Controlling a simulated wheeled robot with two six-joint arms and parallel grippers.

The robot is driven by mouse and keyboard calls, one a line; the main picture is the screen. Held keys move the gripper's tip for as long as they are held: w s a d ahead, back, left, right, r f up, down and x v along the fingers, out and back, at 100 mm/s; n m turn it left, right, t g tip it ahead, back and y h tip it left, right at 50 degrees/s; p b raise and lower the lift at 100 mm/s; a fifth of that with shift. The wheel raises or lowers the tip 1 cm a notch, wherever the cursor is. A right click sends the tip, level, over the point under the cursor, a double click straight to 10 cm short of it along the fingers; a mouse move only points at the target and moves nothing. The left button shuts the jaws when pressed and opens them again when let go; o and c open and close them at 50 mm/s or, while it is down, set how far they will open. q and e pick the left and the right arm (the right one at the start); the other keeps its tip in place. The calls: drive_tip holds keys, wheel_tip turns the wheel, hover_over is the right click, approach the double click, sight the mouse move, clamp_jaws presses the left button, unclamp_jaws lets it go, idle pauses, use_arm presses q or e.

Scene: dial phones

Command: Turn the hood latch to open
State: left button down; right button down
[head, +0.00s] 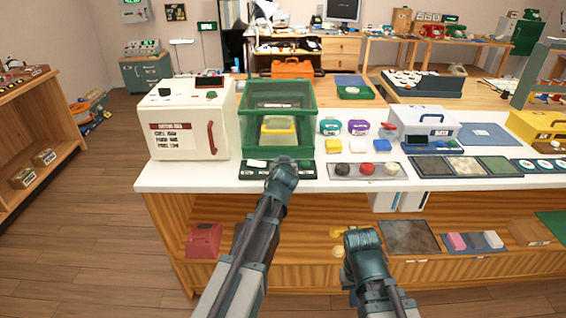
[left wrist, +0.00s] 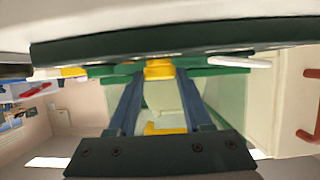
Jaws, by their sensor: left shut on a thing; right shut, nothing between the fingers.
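The hood (head: 278,100) is a green-framed clear box on the white counter, with a yellow-edged thing (head: 278,125) inside. Its dark front base (head: 250,173) carries a white piece and a green piece; the base also shows as a dark bar in the left wrist view (left wrist: 80,50). My left gripper (left wrist: 161,74) is at the hood's front, its two fingers shut on a small yellow piece (left wrist: 160,68), which looks like the latch. In the head view my left wrist hides that spot. My right gripper (head: 362,240) is shut and empty, low before the counter's front.
A cream cabinet (head: 188,120) with a red handle stands close left of the hood. Right of it are small coloured blocks (head: 333,146), a tray with dark, red and pale knobs (head: 368,170) and a white-blue case (head: 425,125). Shelves lie under the counter.

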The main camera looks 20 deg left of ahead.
use_arm(q)
drive_tip(key=shift+y, duration=0.3)
drive_tip(key=shift+c, duration=1.6)
unclamp_jaws()
drive_tip(key=p+v, duration=0.5)
drive_tip(key=v, duration=0.9)
drive_tip(key=shift+p, duration=0.3)
drive_tip(key=s+d+f+m+g+h+p, duration=0.1)
drive_tip(key=s+d+f+m+g+p, duration=0.1)
drive_tip(key=s+d+g, duration=0.4)
drive_tip(key=s+d+f+m+g+h+p, duration=0.1)
drive_tip(key=s+d+m+g+p, duration=0.3)
drive_tip(key=s, duration=1.3)
drive_tip(key=d+f+g+p, duration=0.1)
drive_tip(key=d+g+p, duration=0.1)
drive_tip(key=d+g, duration=0.1)
drive_tip(key=shift+f+m+h+p, duration=0.15)
drive_tip(key=shift+m+h+p, duration=0.25)
